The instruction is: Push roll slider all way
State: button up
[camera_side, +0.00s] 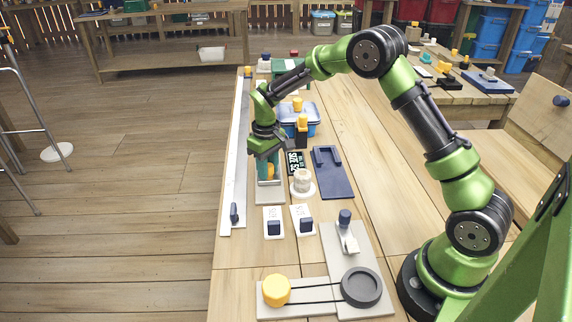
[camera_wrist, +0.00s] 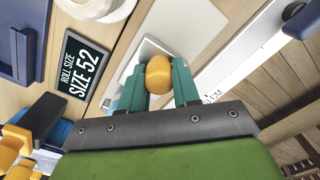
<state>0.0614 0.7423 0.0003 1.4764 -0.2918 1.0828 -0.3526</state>
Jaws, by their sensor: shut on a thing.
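The roll slider's yellow-orange knob (camera_wrist: 158,75) sits between the teal fingers of my gripper (camera_wrist: 159,84) in the wrist view. The fingers touch it on both sides and are shut on it. The pale slider base (camera_wrist: 200,25) stretches away from the knob in the wrist view. A dark sign (camera_wrist: 80,62) beside it reads "ROLL SIZE, SIZE 52". My gripper's body hides the near end of the slider.
A white roll (camera_side: 302,182) and a navy tray (camera_side: 331,175) stand right of the slider. A long pale rail (camera_side: 240,140) runs along its left. A blue bin (camera_side: 312,122) stands behind.

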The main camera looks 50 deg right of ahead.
jog(key=shift+s+a, duration=0.95)
jog(key=shift+a, duration=0.1)
grip_shut()
jog(key=o, duration=1)
grip_release()
jog(key=shift+o, duration=0.2)
notch_tip(320, 180, up, 17)
jog(key=shift+d, duration=0.1)
jog(key=s+a+r+m+t, duration=0.1)
jog(key=s+t, duration=0.1)
jog(key=s, duration=0.6)
jog(key=s+a+r+m+t+y, duration=0.1)
jog(key=s+a+r+t, duration=0.1)
jog(key=s, duration=0.6)
jog(key=s+a+r+m+t+y, duration=0.1)
jog(key=s+m+t, duration=0.1)
jog(key=s, duration=0.5)
jog(key=shift+s+a+r+t, duration=0.2)
jog(key=shift+s+t, duration=0.2)
jog(key=shift+t, duration=0.2)
